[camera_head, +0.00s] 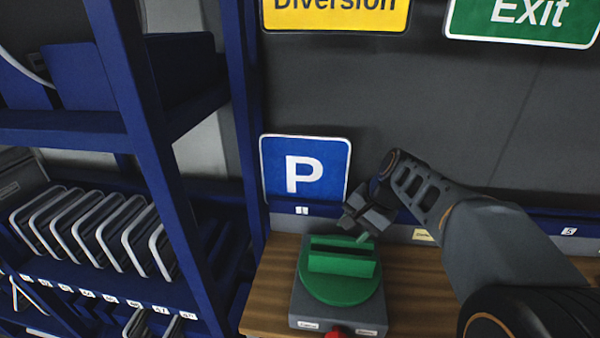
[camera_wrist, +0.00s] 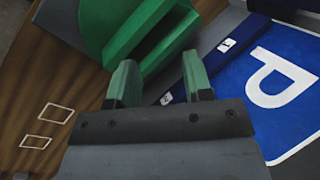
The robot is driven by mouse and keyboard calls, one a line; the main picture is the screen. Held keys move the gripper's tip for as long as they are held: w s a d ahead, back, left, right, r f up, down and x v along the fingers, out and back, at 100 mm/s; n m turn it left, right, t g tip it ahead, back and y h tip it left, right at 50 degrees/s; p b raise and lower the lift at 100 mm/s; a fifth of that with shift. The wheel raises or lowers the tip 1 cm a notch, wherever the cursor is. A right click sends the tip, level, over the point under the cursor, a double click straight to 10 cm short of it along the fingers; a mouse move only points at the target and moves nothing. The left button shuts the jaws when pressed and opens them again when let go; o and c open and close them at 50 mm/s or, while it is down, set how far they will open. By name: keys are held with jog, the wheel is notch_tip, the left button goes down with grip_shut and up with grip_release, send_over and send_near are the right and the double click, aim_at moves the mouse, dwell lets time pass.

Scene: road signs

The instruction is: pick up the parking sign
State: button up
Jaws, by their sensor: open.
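The parking sign (camera_head: 304,166), a blue square with a white P and white border, stands upright against the dark wall in the head view, its lower edge at a blue ledge (camera_head: 290,208). In the wrist view the sign (camera_wrist: 262,103) is at the right, tilted by the camera angle and partly cut off. My gripper (camera_head: 362,232) is just right of and below the sign, apart from it. In the wrist view its two green fingertips (camera_wrist: 160,80) are spread with nothing between them. Part of the sign's lower right corner is near my gripper.
A green slotted holder (camera_head: 340,270) on a grey base with a red knob (camera_head: 334,333) stands on the wooden table (camera_head: 268,290) below my gripper. Blue shelving (camera_head: 150,130) is close at left. Diversion (camera_head: 335,12) and Exit (camera_head: 522,18) signs hang above.

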jog(key=w+d+r+m+y+p, duration=0.1)
jog(key=w+m+y, duration=0.15)
jog(key=w, duration=0.35)
jog(key=w+d+r+m+y, duration=0.1)
jog(key=w+r+m+y, duration=0.15)
jog(key=w, duration=0.35)
jog(key=m+t+y+p, duration=0.1)
jog(key=m+y+p, duration=0.2)
jog(key=m+y, duration=0.5)
send_near(345, 165)
jog(key=w+a+p, duration=0.1)
jog(key=a, duration=0.3)
jog(key=w+a+p, duration=0.1)
jog(key=a, duration=0.3)
jog(key=a+f+p, duration=0.1)
jog(key=a, duration=0.3)
jog(key=shift+w, duration=0.4)
jog(key=shift+c, duration=0.3)
grip_shut()
jog(key=shift+r, duration=0.15)
